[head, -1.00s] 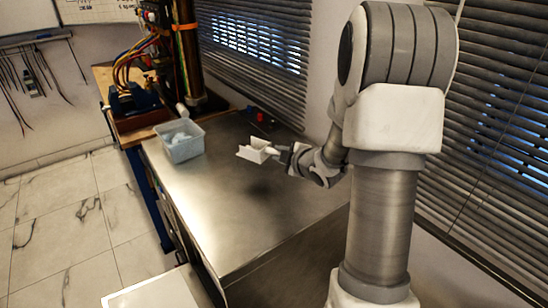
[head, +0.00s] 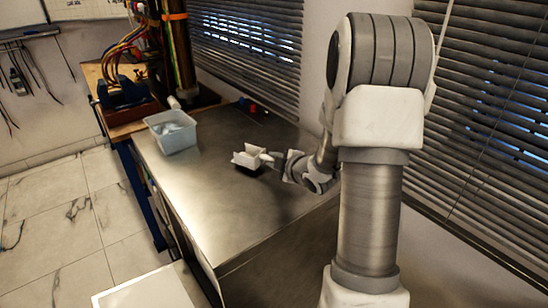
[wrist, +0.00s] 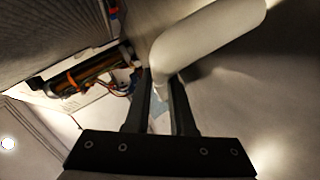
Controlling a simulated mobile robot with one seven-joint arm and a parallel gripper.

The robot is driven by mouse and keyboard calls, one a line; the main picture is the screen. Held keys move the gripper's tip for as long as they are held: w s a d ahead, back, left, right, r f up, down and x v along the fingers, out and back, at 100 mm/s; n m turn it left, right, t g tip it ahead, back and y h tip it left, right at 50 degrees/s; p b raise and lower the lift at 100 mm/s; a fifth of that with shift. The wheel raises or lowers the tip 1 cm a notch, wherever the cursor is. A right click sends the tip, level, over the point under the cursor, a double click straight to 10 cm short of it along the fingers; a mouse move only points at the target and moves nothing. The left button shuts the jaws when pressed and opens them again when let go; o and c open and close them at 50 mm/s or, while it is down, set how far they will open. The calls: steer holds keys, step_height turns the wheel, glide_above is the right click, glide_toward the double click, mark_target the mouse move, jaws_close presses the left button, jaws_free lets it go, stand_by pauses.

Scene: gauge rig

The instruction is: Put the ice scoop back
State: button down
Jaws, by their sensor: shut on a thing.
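The white ice scoop (head: 247,159) is in my gripper (head: 272,158), close above the steel worktop, with a dark shadow just under it. I cannot tell whether it touches the top. In the wrist view the scoop's thick white handle (wrist: 205,42) runs up to the right from between the fingers of my gripper (wrist: 160,85), which is shut on it. The scoop's bowl is not clear in that view. A pale open bin (head: 178,144) with light bluish lumps stands on the worktop, left of and beyond the scoop.
The steel worktop (head: 215,205) is mostly bare in front of the scoop. Small red and dark items (head: 252,108) lie at its back, near the blinds (head: 250,50). A wooden bench (head: 125,128) with cables and a blue device stands behind left. A white surface (head: 145,290) is at lower left.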

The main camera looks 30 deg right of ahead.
steer(key=shift+f+b, duration=0.8)
steer(key=shift+f, duration=0.1)
stand_by(0.3)
steer(key=c, duration=0.7)
jaws_free()
steer(key=b+v, duration=0.1)
steer(key=v, duration=1.6)
steer(key=shift+s, duration=0.25)
